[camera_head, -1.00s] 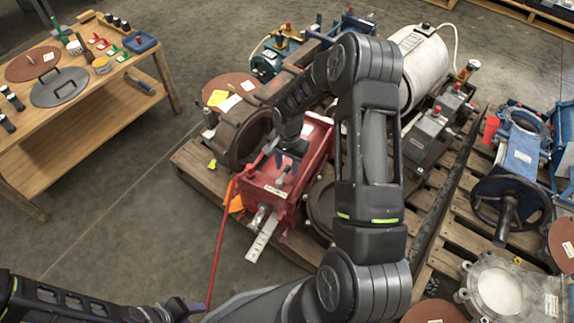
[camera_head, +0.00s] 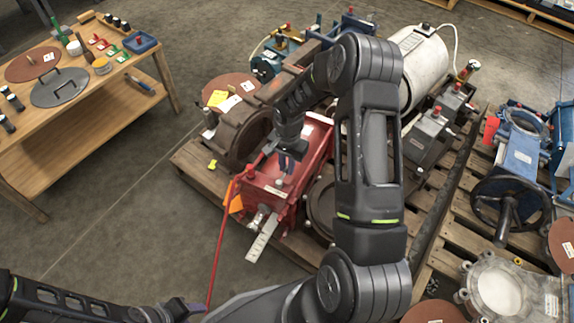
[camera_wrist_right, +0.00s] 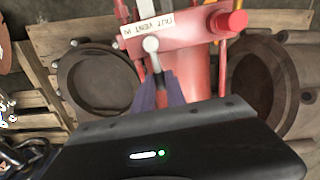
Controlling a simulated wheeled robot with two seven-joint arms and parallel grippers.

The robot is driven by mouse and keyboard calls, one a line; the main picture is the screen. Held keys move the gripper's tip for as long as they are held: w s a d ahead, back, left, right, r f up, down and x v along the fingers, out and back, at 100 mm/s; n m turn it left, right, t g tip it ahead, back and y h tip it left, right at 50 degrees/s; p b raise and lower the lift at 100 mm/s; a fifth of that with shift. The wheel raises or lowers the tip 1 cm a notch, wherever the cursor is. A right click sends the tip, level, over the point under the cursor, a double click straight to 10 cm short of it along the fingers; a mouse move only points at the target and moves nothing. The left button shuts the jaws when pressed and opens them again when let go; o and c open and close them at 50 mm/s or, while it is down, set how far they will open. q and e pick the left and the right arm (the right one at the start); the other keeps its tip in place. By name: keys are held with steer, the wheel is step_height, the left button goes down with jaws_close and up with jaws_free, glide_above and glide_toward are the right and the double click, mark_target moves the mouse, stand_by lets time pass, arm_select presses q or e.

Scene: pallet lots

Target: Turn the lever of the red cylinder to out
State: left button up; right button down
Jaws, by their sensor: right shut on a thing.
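The red cylinder (camera_head: 318,147) lies on the pallet in the middle of the head view. In the right wrist view its red body (camera_wrist_right: 190,72) bears a white label (camera_wrist_right: 146,31) with OUT, VENT and IN, seen upside down. The lever's pale round knob (camera_wrist_right: 151,46) shows by the middle of the label. My right gripper (camera_head: 287,158) is over the cylinder's near end, its fingers (camera_wrist_right: 158,88) shut on the lever just below the knob. My left gripper (camera_head: 188,307) is at the bottom left, away from the cylinder; its jaw gap cannot be made out.
A brown flanged casting (camera_head: 238,135) stands left of the cylinder. A red knob (camera_wrist_right: 232,21) sticks out beside the label. A thin red rod (camera_head: 219,245) rises from near my left gripper. A wooden workbench (camera_head: 100,105) stands at the left; the floor between is clear.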

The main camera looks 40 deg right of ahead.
steer(key=shift+w, duration=0.1)
stand_by(0.8)
steer(key=n, duration=0.2)
steer(key=w+a+n, duration=0.1)
steer(key=n, duration=0.1)
steer(key=shift+w, duration=0.2)
steer(key=shift+w+a+n, duration=0.25)
steer(key=shift+a+n, duration=0.15)
steer(key=shift+n, duration=0.6)
steer(key=shift+w+a+n, duration=0.2)
steer(key=shift+a+n, duration=0.2)
steer(key=shift+n, duration=0.6)
steer(key=c, duration=1.4)
jaws_free()
steer(key=shift+o, duration=0.2)
step_height(320, 180, up, 8)
steer(key=p, duration=0.1)
